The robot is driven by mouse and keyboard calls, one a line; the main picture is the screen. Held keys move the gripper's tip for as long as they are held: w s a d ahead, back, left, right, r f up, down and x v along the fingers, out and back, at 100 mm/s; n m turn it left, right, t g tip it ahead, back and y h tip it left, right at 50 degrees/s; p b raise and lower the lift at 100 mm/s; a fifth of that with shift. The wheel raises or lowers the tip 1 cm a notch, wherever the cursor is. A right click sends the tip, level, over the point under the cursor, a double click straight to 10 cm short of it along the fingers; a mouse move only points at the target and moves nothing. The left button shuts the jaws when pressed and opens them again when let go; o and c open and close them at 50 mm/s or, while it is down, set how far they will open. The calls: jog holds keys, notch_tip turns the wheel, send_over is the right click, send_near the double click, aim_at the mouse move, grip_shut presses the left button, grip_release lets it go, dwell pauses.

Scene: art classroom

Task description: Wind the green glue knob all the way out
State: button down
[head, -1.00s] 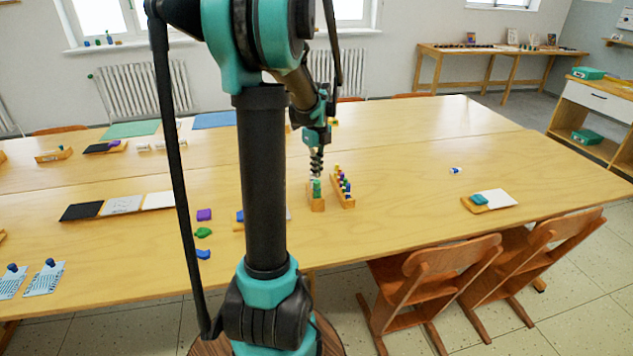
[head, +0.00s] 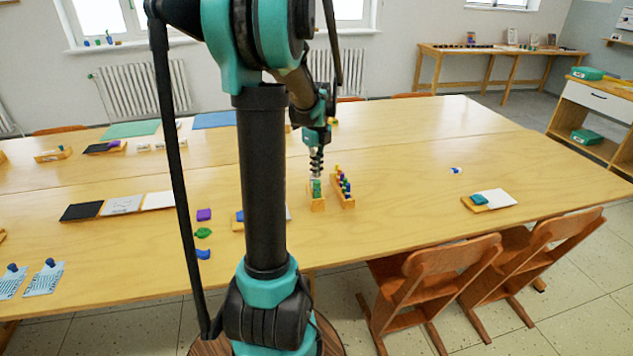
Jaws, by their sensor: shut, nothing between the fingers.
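The green glue knob (head: 317,189) shows as a small green shape in the left one of two small wooden holders (head: 317,204) on the long table. My gripper (head: 316,174) points straight down right above it, with its fingers closed together. The fingertips are at or just over the knob's top; I cannot tell whether they touch it. Nothing is seen between the fingers. The knob is too small for me to see its turn or how far out it stands.
A second wooden holder (head: 344,193) with several coloured pieces stands close on the right. A white-and-teal pad (head: 490,199) lies further right. The table between holder and pad is clear.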

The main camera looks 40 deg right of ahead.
jog(key=shift+f, duration=1.05)
dwell(0.7)
jog(key=shift+r, duration=0.55)
jog(key=c, duration=2.2)
grip_release()
jog(key=o, duration=1.7)
